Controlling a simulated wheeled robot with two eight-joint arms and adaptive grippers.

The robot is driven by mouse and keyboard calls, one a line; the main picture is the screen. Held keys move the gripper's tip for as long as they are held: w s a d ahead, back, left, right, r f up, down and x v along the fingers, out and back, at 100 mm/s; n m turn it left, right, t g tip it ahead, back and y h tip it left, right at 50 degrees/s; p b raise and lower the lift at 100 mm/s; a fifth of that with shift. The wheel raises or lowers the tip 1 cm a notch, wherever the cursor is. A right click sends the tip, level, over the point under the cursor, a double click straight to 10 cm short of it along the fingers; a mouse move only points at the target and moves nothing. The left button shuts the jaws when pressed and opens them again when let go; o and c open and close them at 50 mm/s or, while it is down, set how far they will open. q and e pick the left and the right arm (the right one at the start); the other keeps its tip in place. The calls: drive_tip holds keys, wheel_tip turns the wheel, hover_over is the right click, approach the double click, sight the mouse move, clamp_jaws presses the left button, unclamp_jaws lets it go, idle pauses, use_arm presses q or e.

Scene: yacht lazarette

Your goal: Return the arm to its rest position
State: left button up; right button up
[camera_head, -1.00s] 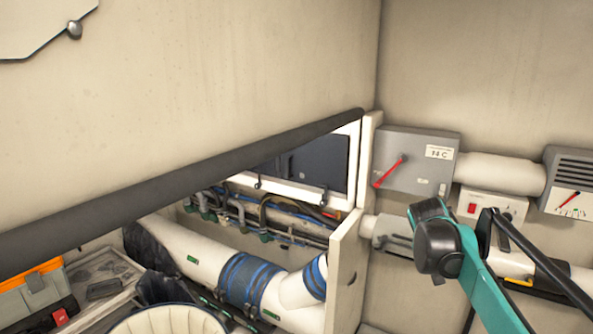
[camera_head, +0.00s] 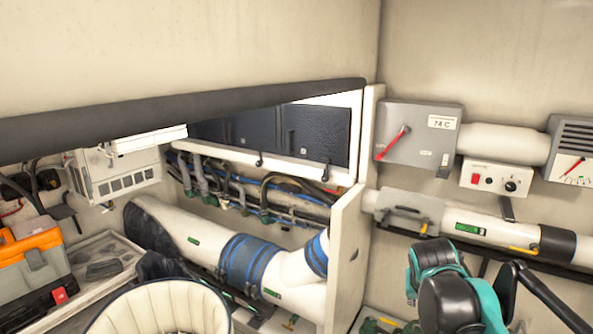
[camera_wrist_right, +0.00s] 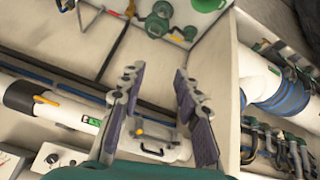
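My right arm (camera_head: 455,290), teal and black, comes in at the lower right of the head view, low in front of the right wall. Its fingertips cannot be made out there. In the right wrist view my right gripper (camera_wrist_right: 158,78) has its two dark, purple-padded fingers spread apart. Nothing shows held between them; a pale pipe and wall lie beyond. My left arm and gripper are not in view.
A grey switch box (camera_head: 418,148) with a red lever, a small control box (camera_head: 494,179) and a pale pipe (camera_head: 465,221) line the right wall. A panel edge (camera_head: 345,255) projects nearby. A toolbox (camera_head: 30,262) and a round cushioned seat (camera_head: 158,310) are at lower left.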

drive_tip(key=s+a+f+n+y+b, duration=0.1)
drive_tip(key=s+a+f+b, duration=0.2)
drive_tip(key=f, duration=0.8)
drive_tip(key=s+a+f+n+t+y+b, duration=0.1)
drive_tip(key=s+a+f+b, duration=0.3)
drive_tip(key=s+f+b, duration=0.4)
drive_tip(key=s+a+f+n+y+b, duration=0.1)
drive_tip(key=s+a+f+b, duration=0.3)
drive_tip(key=f, duration=1)
drive_tip(key=s+b, duration=0.2)
drive_tip(key=b, duration=0.1)
drive_tip(key=shift+s+a+n+t, duration=0.15)
drive_tip(key=shift+s+n+t, duration=0.15)
drive_tip(key=shift+n, duration=0.1)
